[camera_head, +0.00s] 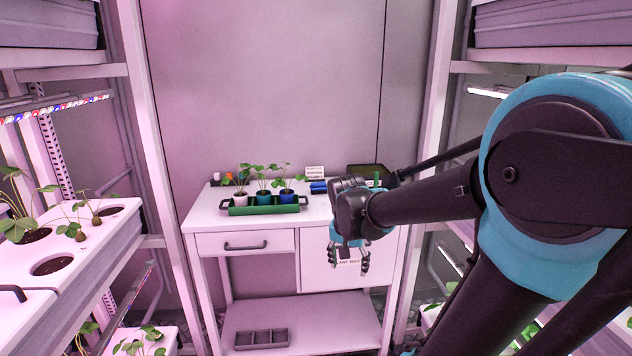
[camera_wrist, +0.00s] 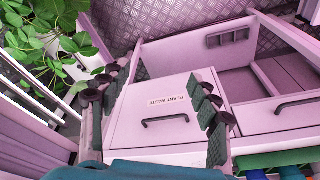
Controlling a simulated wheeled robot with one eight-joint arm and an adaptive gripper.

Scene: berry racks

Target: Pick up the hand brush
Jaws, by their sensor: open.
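I cannot make out a hand brush for certain in either view. Small items stand at the back right of the white desk (camera_head: 215,213): a blue object (camera_head: 318,187), a dark box (camera_head: 366,170) and a small green upright piece (camera_head: 376,179), partly hidden by my arm. My gripper (camera_head: 350,264) is open and empty, pointing down in front of the desk's right door. In the wrist view my fingers (camera_wrist: 160,88) are spread apart over the door marked PLANT WASTE (camera_wrist: 145,122), with nothing between them.
A green tray (camera_head: 237,210) with potted plants sits on the desk's left half. A small white card (camera_head: 314,171) stands behind. A grey divided tray (camera_head: 262,339) lies on the lower shelf. Plant racks flank both sides, including a white planter (camera_head: 93,236) at left.

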